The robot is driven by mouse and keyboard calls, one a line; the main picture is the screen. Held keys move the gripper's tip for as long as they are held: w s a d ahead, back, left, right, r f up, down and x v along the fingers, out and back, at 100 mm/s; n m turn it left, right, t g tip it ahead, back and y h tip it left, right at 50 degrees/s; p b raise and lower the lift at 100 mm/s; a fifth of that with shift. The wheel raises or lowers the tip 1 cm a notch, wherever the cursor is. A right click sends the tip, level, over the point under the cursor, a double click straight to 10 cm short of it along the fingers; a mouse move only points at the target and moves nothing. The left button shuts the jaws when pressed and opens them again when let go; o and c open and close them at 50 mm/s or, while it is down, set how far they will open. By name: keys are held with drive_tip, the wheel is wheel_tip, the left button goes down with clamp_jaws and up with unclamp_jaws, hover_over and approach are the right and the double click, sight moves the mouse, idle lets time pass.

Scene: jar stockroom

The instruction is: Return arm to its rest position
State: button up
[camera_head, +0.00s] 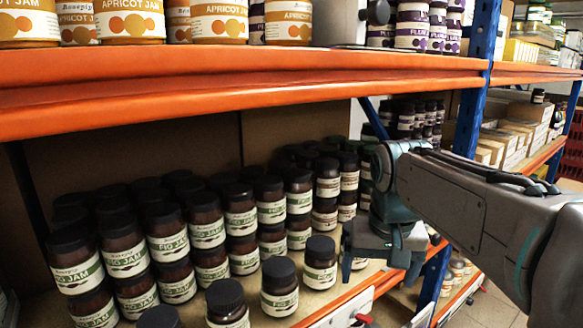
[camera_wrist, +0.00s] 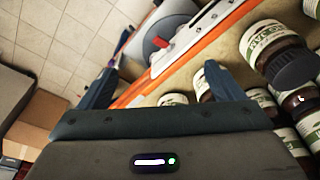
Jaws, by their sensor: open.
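My arm reaches in from the right in the head view. My gripper (camera_head: 378,248) hangs at the front edge of the lower shelf, right of the fig jam jars. In the wrist view its two fingers (camera_wrist: 162,84) are spread wide, with no jar between them. The orange shelf edge (camera_wrist: 190,55) runs slantwise beyond the fingers. Fig jam jars stand close to the right finger, including a tipped-looking one (camera_wrist: 268,40) in this rotated view. In the head view the nearest upright fig jam jar (camera_head: 320,264) stands just left of my gripper.
Several fig jam jars (camera_head: 125,250) fill the lower shelf. An orange beam (camera_head: 240,92) of the upper shelf, with apricot jam jars (camera_head: 218,20) above, runs over them. A blue post (camera_head: 473,95) stands behind my arm. Tiled floor (camera_wrist: 50,40) lies open in front of the shelf.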

drive_tip(key=s+f+n, duration=0.1)
drive_tip(key=s+f, duration=0.9)
drive_tip(key=f, duration=0.2)
drive_tip(key=shift+s+t+p, duration=0.2)
drive_tip(key=shift+t+p, duration=0.2)
drive_tip(key=shift+p, duration=0.05)
